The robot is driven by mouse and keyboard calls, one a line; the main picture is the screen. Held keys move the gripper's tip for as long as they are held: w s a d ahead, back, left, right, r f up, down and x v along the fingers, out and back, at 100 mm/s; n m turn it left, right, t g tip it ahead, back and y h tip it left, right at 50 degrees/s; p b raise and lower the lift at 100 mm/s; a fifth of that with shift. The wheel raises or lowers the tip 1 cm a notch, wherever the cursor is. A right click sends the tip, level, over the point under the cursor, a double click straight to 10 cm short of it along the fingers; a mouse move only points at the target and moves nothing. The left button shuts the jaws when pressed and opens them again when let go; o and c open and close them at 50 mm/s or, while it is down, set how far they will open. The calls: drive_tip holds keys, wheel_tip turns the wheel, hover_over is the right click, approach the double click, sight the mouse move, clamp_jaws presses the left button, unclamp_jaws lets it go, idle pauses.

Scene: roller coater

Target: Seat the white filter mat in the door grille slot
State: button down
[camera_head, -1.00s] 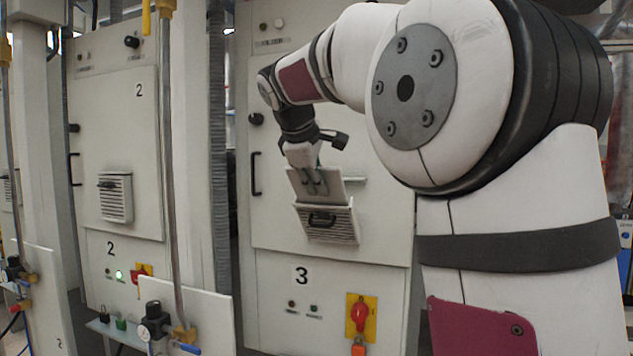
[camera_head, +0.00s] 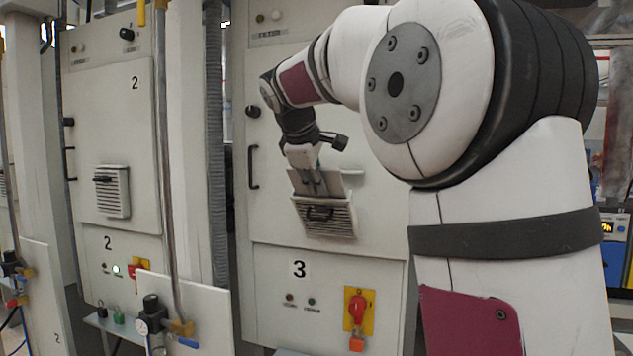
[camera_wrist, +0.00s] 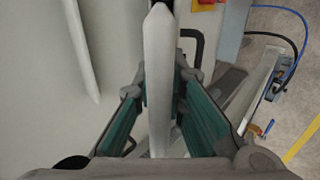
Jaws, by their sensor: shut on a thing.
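My gripper (camera_head: 314,182) is shut on the white filter mat (camera_head: 331,182), a thin flat panel, in front of door 3. In the wrist view my gripper (camera_wrist: 161,85) pinches the mat (camera_wrist: 159,40), seen nearly edge-on between the teal-padded fingers. The louvred door grille (camera_head: 328,222) with a black handle (camera_head: 320,213) is directly below the mat. The mat's lower edge is at the grille's top; I cannot tell whether it is inside the slot. The slot itself is hidden.
Door 3 (camera_head: 385,215) has a tall black handle (camera_head: 253,167) left of the grille and a red switch (camera_head: 357,310) below. Cabinet 2 with its own grille (camera_head: 113,190) stands left, behind a vertical pipe (camera_head: 166,150). In the wrist view, a pale strip (camera_wrist: 82,45) lies left.

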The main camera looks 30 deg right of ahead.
sight(322, 201)
drive_tip(key=shift+b+x, duration=0.35)
drive_tip(key=shift+x, duration=2.25)
drive_tip(key=c, duration=1.6)
unclamp_jaws()
drive_tip(key=v, duration=1.2)
drive_tip(key=s+a+f+m+y+b, duration=0.2)
drive_tip(key=s+a+f, duration=0.3)
drive_tip(key=f, duration=0.5)
drive_tip(key=s+a+f+m+y+b, duration=0.1)
drive_tip(key=s+a+f+m+y, duration=0.1)
drive_tip(key=s+a+f, duration=0.4)
drive_tip(key=s+a+f+m+y+b, duration=0.2)
drive_tip(key=s+a+f, duration=0.3)
drive_tip(key=s+f, duration=0.5)
drive_tip(key=shift+a+f+m+y+b, duration=0.15)
drive_tip(key=shift+f+m, duration=0.25)
drive_tip(key=shift+f, duration=0.55)
drive_tip(key=shift+a+f+m+y+b, duration=0.15)
drive_tip(key=shift+f+m, duration=0.25)
drive_tip(key=shift+f, duration=0.6)
